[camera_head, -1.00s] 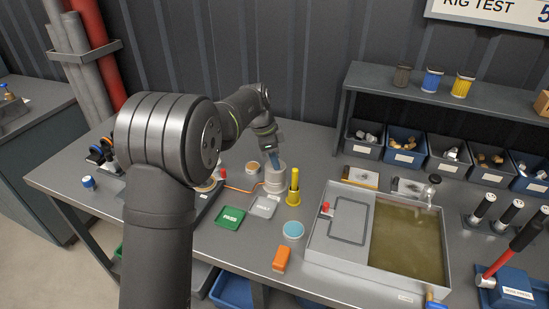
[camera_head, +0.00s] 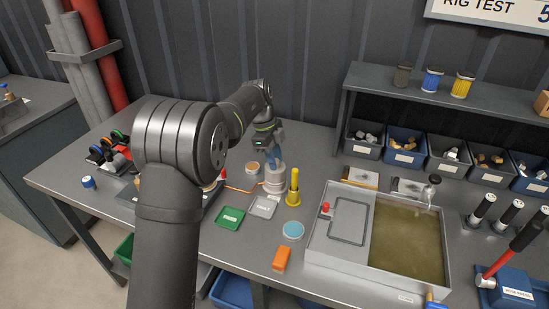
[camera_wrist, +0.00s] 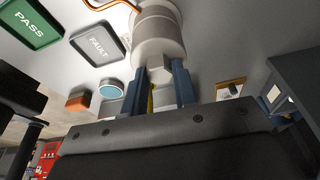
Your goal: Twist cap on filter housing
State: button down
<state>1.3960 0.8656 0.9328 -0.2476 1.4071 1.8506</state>
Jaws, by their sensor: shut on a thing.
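The filter housing (camera_head: 275,182) is a pale, stepped upright cylinder on the bench, left of a yellow post. In the wrist view the housing body (camera_wrist: 157,18) has a pale cap (camera_wrist: 158,48) with a hex knob on its end. My gripper (camera_head: 271,161) is over the top of the housing. In the wrist view my gripper (camera_wrist: 160,78) has its two blue fingers on either side of the hex knob, shut on the cap. The cap is seated on or against the housing; whether its thread is tight cannot be seen. In the head view the fingers partly hide the cap.
A yellow post (camera_head: 293,188) stands close right of the housing. A green PASS tray (camera_head: 230,217), a grey FAULT tray (camera_head: 263,207), a blue disc (camera_head: 293,230) and an orange block (camera_head: 282,259) lie in front. A water tank (camera_head: 335,265) is at right. An orange cable (camera_head: 238,188) runs to the left.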

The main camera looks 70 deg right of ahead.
jog(key=m, duration=0.2)
jog(key=shift+r+m+y, duration=0.1)
jog(key=shift+m+y, duration=0.2)
jog(key=c, duration=0.8)
grip_release()
jog(key=shift+r, duration=3.4)
notch_tip(320, 180, down, 7)
jog(key=shift+r, duration=0.1)
